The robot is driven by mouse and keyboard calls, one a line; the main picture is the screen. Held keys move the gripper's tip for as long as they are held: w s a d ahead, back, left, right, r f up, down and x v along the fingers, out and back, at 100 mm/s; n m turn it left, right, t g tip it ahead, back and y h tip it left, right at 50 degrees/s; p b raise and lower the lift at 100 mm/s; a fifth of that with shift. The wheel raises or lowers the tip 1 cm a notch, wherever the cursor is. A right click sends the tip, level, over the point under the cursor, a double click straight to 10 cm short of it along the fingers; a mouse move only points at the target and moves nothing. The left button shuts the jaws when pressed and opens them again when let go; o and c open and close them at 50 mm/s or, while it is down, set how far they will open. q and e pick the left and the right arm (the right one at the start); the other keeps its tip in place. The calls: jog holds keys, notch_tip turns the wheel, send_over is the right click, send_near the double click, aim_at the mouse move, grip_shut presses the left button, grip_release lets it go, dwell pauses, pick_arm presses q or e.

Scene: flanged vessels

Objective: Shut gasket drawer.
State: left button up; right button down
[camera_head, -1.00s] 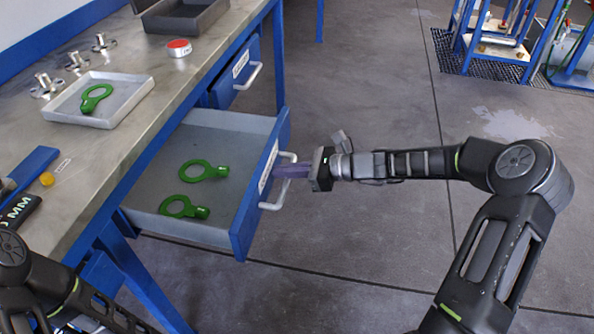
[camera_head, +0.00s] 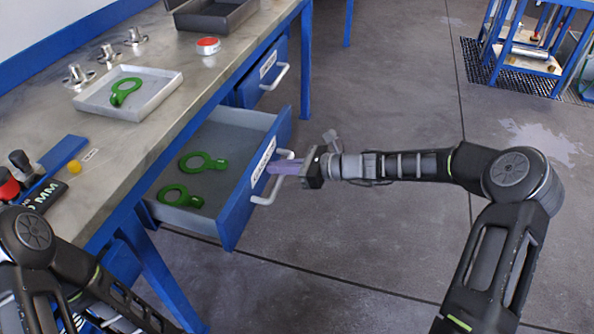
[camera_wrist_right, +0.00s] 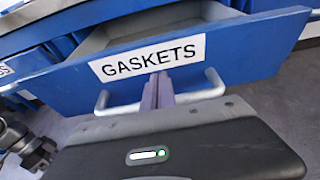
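The gasket drawer (camera_head: 240,207) stands part way out from under the bench, with two green ring gaskets (camera_head: 203,162) (camera_head: 180,196) inside. In the right wrist view its blue front (camera_wrist_right: 245,50) carries a GASKETS label (camera_wrist_right: 150,60) above a pale bar handle (camera_wrist_right: 216,82). My right gripper (camera_head: 274,167) is at the handle, its purple fingers pointing at the drawer front. In the wrist view the fingers (camera_wrist_right: 158,88) are close together with nothing visible between them. Whether the tips touch the front is hard to tell. My left arm shows at lower left; its gripper is out of view.
A second blue drawer (camera_head: 262,86) farther along is closed. Open floor (camera_head: 380,230) lies right of the drawer.

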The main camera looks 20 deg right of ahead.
aim_at(218, 161)
jog(key=w+a, duration=0.3)
jog(key=a, duration=0.2)
jog(key=w+a, duration=0.3)
jog(key=a, duration=0.1)
jog(key=w+a, duration=0.3)
jog(key=a, duration=0.2)
jog(key=shift+a, duration=0.35)
jog(key=shift+w+a, duration=0.1)
jog(key=shift+w, duration=0.05)
pick_arm(q)
jog(key=shift+s+d, duration=0.1)
pick_arm(e)
jog(key=shift+r, duration=0.15)
jog(key=shift+a+r, duration=0.1)
jog(key=shift+r, duration=0.05)
pick_arm(q)
jog(key=shift+r, duration=0.1)
